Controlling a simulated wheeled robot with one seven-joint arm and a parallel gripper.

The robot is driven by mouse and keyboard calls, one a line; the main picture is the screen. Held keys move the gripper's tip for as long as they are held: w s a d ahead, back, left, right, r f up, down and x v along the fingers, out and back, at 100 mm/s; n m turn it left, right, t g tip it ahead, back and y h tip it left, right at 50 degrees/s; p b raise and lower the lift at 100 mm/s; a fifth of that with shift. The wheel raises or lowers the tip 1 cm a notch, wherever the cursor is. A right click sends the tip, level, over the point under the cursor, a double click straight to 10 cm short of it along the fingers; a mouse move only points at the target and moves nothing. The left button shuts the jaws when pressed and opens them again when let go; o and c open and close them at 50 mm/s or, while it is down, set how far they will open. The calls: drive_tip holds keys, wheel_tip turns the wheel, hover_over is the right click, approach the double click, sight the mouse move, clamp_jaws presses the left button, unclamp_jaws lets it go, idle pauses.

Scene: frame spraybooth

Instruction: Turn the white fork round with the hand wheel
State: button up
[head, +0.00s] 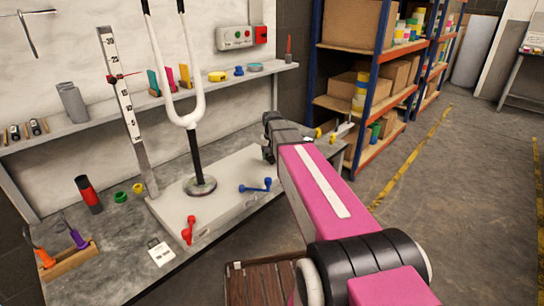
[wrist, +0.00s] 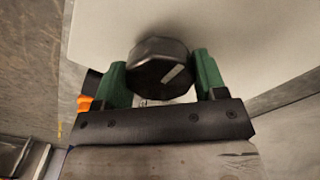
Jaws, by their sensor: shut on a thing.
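The white fork (head: 190,112) stands upright on a black post (head: 195,155) with a round foot on the pale box (head: 225,185). Its two prongs point up, and their tops run out of the head view. In the wrist view, my gripper (wrist: 161,68) has its green fingers on either side of a black hand wheel (wrist: 150,66) with a pale stripe, and it is shut on it. The pale box fills the background behind the wheel. In the head view, my gripper (head: 268,138) is at the box's right end, and the wheel is hidden there.
Blue (head: 255,185) and red (head: 188,230) handles sit on the box's front side. An upright scale (head: 122,105) with a red pointer stands left of the fork. A wooden rack with tools (head: 68,257) is on the bench at left. Shelving (head: 365,70) stands behind; the floor at right is clear.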

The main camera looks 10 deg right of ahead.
idle(0.3)
drive_tip(key=o, duration=0.9)
drive_tip(key=shift+r, duration=0.15)
wheel_tip(320, 180, up, 11)
drive_tip(key=shift+f, duration=0.2)
drive_tip(key=shift+s, duration=0.1)
